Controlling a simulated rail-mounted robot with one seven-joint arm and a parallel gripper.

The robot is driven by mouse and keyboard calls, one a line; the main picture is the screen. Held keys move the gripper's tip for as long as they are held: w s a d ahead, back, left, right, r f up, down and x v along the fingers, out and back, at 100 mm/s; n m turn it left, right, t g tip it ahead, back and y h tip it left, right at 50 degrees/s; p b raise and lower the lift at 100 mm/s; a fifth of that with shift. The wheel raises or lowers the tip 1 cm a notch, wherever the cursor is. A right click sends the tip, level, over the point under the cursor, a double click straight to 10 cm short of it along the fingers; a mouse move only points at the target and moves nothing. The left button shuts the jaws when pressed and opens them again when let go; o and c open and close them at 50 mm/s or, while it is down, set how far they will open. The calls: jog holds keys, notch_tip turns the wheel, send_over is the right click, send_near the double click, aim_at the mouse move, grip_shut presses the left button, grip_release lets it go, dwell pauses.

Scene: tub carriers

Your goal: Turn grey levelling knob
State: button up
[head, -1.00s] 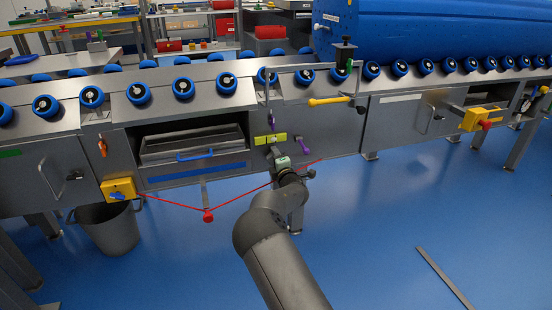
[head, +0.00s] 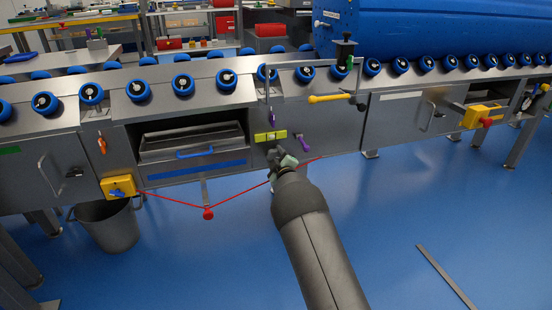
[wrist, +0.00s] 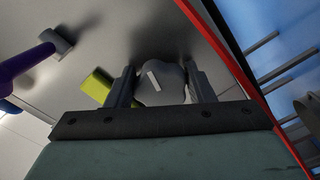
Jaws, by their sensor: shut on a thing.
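The grey levelling knob (wrist: 160,82) is a lobed knob with a pale mark, on the grey metal panel in the wrist view. My gripper (wrist: 161,86) has one finger on each side of it and is shut on it. In the head view my gripper (head: 279,156) is at the panel just below the yellow-green block (head: 270,136). The knob is hidden there behind my gripper and arm.
A red cord (head: 165,202) runs below the panel to a red knob (head: 208,214). A yellow lever (head: 330,98) sits above.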

jog(key=shift+a, duration=0.1)
dwell(0.5)
jog(key=o, duration=1)
jog(key=shift+c, duration=0.2)
jog(key=shift+s, duration=0.1)
jog(key=p+v, duration=0.5)
jog(key=v, duration=1.2)
jog(key=shift+s, duration=0.1)
